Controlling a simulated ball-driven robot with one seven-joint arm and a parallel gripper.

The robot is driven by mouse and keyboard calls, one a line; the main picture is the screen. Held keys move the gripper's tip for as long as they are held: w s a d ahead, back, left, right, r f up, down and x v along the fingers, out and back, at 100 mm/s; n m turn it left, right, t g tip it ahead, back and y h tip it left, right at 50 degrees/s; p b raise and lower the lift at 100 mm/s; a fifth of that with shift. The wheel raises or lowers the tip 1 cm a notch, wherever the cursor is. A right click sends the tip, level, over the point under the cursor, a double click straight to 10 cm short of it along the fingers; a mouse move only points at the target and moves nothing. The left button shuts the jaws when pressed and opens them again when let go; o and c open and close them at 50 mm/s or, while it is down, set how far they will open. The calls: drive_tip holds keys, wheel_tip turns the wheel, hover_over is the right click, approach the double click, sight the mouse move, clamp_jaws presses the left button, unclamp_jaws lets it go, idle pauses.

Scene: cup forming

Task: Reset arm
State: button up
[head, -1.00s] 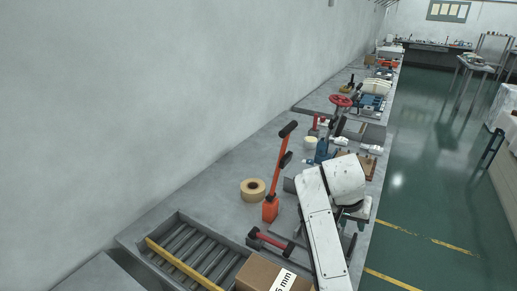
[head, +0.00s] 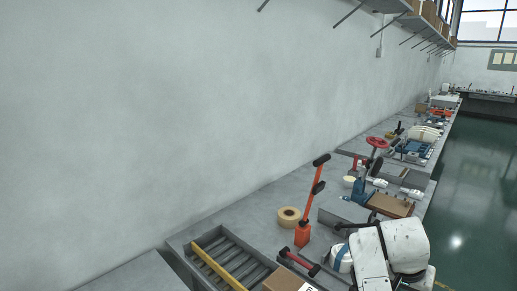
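My white arm (head: 392,250) is at the bottom right of the head view, raised over the near part of the workbench (head: 255,212). Dark parts of my gripper (head: 408,281) show under the white link, cut by the lower picture edge. Its fingers cannot be made out, so I cannot tell whether it is open or holds anything.
An orange lever tool (head: 304,233) stands left of my arm, with a tape roll (head: 289,217) beside it. A cardboard box (head: 284,281) and a roller tray (head: 224,259) are at the bottom. A red handwheel (head: 377,142) stands farther back. The wall is behind.

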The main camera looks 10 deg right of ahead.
drive_tip(key=s+a+f+n+y, duration=0.1)
drive_tip(key=s+a+f+n, duration=0.15)
drive_tip(key=s+f, duration=0.4)
drive_tip(key=s+a+f+n+y, duration=0.1)
drive_tip(key=s+a+f+n, duration=0.1)
drive_tip(key=s+a+f, duration=0.35)
drive_tip(key=s+a+f+n+y, duration=0.1)
drive_tip(key=s+a+f+n, duration=0.1)
drive_tip(key=s, duration=0.7)
drive_tip(key=s+a+f+n+y, duration=0.1)
drive_tip(key=s+a+f+n, duration=0.1)
drive_tip(key=s, duration=0.8)
drive_tip(key=shift+a+f+n+y, duration=0.15)
drive_tip(key=shift+a+n+y, duration=0.15)
drive_tip(key=shift+a+n, duration=0.45)
